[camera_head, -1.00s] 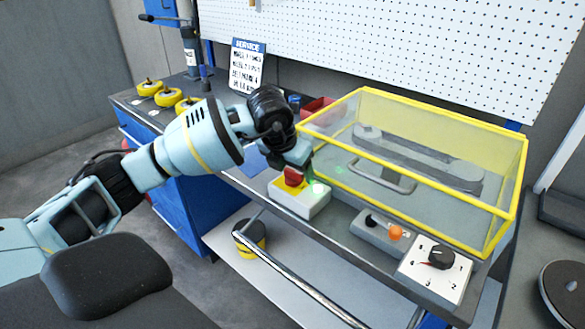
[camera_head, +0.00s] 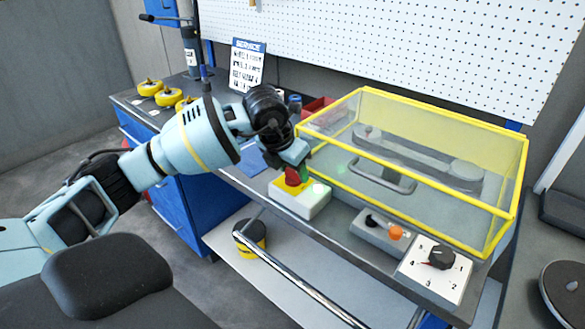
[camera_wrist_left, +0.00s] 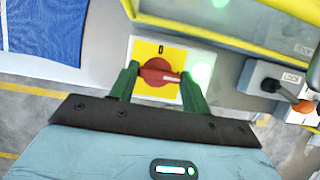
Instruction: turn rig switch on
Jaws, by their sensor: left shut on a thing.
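The rig switch is a red rotary knob (camera_head: 293,176) on a yellow plate, set on a white box (camera_head: 303,198) at the bench's front edge. In the left wrist view the red knob (camera_wrist_left: 160,73) lies between the two green fingers of my left gripper (camera_wrist_left: 158,82). The gripper is shut on the knob. The knob's white mark points right, toward a lit green lamp (camera_wrist_left: 203,72); a "0" shows at the plate's top. In the head view my left gripper (camera_head: 297,173) reaches down onto the knob and partly hides it. My right gripper is not in view.
A yellow-framed clear guard (camera_head: 410,170) stands right behind the switch box. A lever box with an orange knob (camera_head: 396,233) and a numbered dial box (camera_head: 436,268) sit to the right. A metal rail (camera_head: 300,280) runs along the front. Yellow rolls (camera_head: 150,88) lie back left.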

